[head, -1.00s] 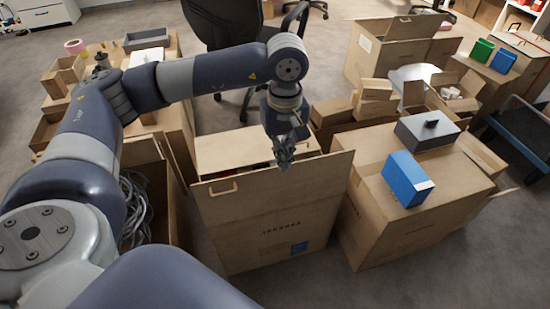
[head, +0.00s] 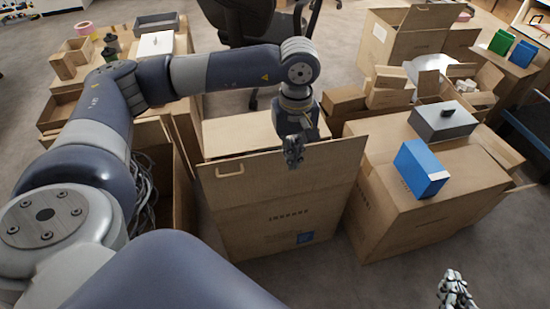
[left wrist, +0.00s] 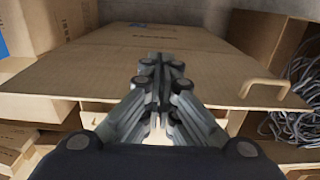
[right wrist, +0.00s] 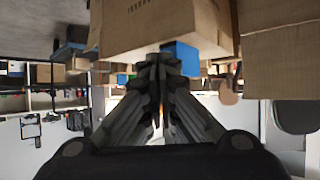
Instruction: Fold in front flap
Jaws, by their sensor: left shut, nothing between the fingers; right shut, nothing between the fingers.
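The carton (head: 275,222) stands on the floor in the middle of the head view. Its front flap (head: 325,165) stands up along the near edge, with a handle (head: 230,170) at its left end. My left gripper (head: 293,158) is shut and empty, at the flap's upper edge; I cannot tell whether it touches. In the left wrist view the shut fingers (left wrist: 163,65) lie over the flap (left wrist: 90,85), with its handle (left wrist: 265,87) at right. My right gripper (head: 455,290) is shut and empty at the lower right of the head view, away from the carton.
A closed carton (head: 400,215) at right bears a blue box (head: 420,168) and a grey box (head: 442,121). An open carton with cables (head: 143,195) stands at left, partly behind my left arm. Bare floor lies in front, at lower right.

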